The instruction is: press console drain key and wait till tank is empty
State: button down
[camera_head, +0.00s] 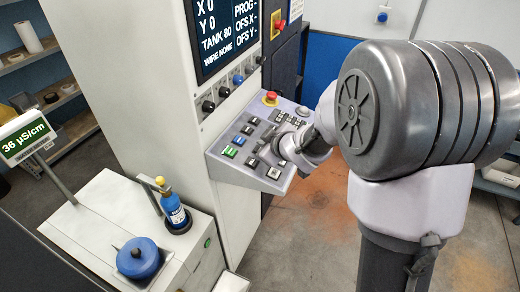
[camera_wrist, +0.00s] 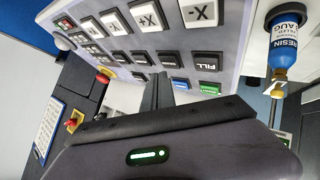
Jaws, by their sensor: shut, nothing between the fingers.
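The console (camera_head: 262,125) is a sloped grey panel of keys below a dark screen (camera_head: 228,30) that reads "TANK 80". In the wrist view the console (camera_wrist: 238,50) appears upside down, with a FILL key (camera_wrist: 207,62), a blue key (camera_wrist: 181,86), a green key (camera_wrist: 210,88) and white X keys (camera_wrist: 203,13). I cannot read a drain label on any key. My gripper (camera_head: 287,147) is over the right part of the panel. In the wrist view my gripper (camera_wrist: 158,90) is shut and empty, its dark fingertips near the blue key. Whether they touch the panel cannot be told.
A red emergency button (camera_head: 271,98) sits at the panel's upper corner. A blue resin bottle (camera_head: 174,208) and a blue-lidded pot (camera_head: 138,258) stand on the white cabinet at left. A meter (camera_head: 25,136) reads 36 µS/cm. Open floor (camera_head: 310,210) lies right of the console.

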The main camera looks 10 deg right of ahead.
dwell(0.7)
jog(key=shift+w+f+b, duration=0.1)
jog(key=shift+f+b, duration=0.35)
jog(key=shift+a+f+b, duration=0.1)
jog(key=shift+f+b, duration=0.25)
dwell(0.4)
jog(key=shift+r+p, duration=0.75)
jog(key=shift+p, duration=0.05)
jog(key=shift+r, duration=0.1)
jog(key=r+p, duration=0.3)
jog(key=d+r+p, duration=0.1)
jog(key=p, duration=0.1)
jog(key=shift+s+r, duration=0.4)
